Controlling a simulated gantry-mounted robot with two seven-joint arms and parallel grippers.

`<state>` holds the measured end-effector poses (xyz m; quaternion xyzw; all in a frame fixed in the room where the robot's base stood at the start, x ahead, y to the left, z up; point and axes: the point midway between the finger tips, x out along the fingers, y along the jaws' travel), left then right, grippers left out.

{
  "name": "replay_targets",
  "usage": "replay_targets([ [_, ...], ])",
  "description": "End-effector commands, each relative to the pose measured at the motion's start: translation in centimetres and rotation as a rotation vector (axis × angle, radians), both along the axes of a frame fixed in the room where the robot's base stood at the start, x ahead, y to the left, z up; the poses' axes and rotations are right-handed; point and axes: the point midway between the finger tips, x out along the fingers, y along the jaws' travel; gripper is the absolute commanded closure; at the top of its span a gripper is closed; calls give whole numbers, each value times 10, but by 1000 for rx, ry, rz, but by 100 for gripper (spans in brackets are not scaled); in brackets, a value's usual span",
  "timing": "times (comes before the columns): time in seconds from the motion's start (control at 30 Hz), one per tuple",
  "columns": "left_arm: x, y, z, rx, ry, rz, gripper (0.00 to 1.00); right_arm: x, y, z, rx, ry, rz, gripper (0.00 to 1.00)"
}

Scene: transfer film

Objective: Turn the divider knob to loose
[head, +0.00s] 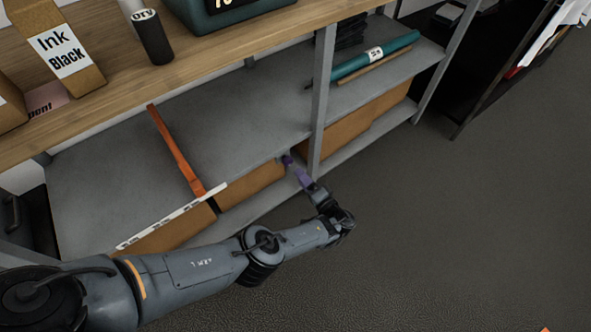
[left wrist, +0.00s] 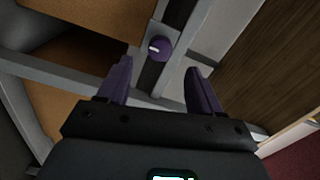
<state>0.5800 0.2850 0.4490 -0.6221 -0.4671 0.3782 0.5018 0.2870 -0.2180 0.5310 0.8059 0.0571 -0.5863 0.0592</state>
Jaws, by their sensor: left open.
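A round purple knob (left wrist: 160,47) with a short white mark shows in the left wrist view, mounted on a dark upright strip between grey frame parts. The white mark lies roughly sideways in that view. My left gripper (left wrist: 159,78) is open, with its purple fingers on either side below the knob; the knob lies just beyond the fingertips and nothing is between them. In the head view my left gripper (head: 301,176) reaches toward the shelf's front by the middle post. An orange divider (head: 176,150) stands on the grey shelf. My right gripper is out of view.
The grey shelf (head: 235,115) is mostly bare, with a white label strip (head: 172,217) along its front. Brown boxes (head: 250,184) sit below. A grey post (head: 319,100) stands close to my left gripper. Open dark floor (head: 460,230) lies at right.

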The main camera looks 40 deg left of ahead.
Motion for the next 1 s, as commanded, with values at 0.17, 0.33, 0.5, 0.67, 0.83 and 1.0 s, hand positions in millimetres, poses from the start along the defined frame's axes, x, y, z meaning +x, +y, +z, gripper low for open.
replay_targets([
  [0.17, -6, -20, 0, 0, -1, 0, 35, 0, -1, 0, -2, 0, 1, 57],
  [0.33, -9, -29, 0, 0, -1, 1, 35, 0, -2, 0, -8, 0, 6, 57],
  [0.5, -9, -30, 0, 1, -1, 1, 35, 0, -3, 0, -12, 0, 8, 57],
  [0.67, -9, -29, 0, 0, -1, 1, 35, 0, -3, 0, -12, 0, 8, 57],
  [0.83, -11, -29, -1, 1, 5, 1, 35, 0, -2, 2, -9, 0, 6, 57],
  [1.0, -44, -27, -16, 4, 72, 4, 35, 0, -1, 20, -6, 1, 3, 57],
])
